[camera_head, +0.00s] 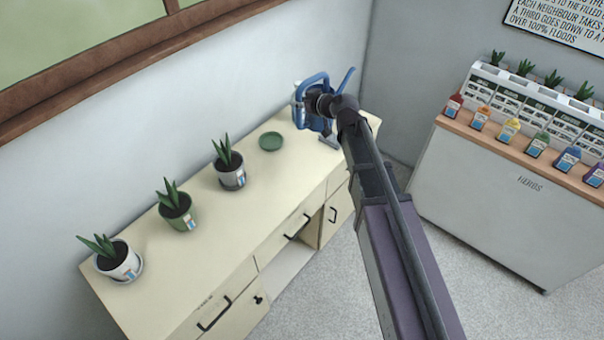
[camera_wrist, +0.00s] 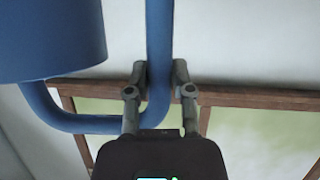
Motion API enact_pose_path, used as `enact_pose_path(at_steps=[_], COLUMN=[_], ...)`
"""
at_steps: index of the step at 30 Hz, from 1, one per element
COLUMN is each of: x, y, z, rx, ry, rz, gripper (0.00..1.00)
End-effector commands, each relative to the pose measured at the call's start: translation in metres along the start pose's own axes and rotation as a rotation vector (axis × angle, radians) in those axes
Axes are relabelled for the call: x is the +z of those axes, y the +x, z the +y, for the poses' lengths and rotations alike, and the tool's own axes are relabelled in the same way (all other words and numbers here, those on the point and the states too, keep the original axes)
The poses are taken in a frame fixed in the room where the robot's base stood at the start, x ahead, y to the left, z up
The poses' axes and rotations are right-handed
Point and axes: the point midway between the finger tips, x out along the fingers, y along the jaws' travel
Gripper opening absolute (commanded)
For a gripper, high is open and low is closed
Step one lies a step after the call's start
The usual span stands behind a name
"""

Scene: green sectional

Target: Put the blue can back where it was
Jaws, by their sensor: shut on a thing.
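The blue can (camera_head: 319,123), a watering can with a looped handle and a thin spout, is at the far right end of the cream cabinet top (camera_head: 250,205). My gripper (camera_wrist: 160,70) is shut around the can's blue handle tube in the wrist view. Part of the can's body (camera_wrist: 52,40) fills the upper left of that view. In the head view my gripper and arm cover part of the can. I cannot tell whether its base touches the cabinet top.
A counter (camera_head: 500,195) with several coloured bottles stands at right.

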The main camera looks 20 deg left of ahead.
Motion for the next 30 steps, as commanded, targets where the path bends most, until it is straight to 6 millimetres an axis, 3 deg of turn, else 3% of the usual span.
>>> enact_pose_path(at_steps=[8,14,30], x=[0.005,0.024,0.128], y=[-0.004,-0.010,-0.045], z=[0.005,0.001,-0.032], rx=[0.007,0.002,-0.047], ry=[0.002,0.001,-0.008], rz=[0.000,-0.001,-0.005], gripper=[0.00,0.00,0.00])
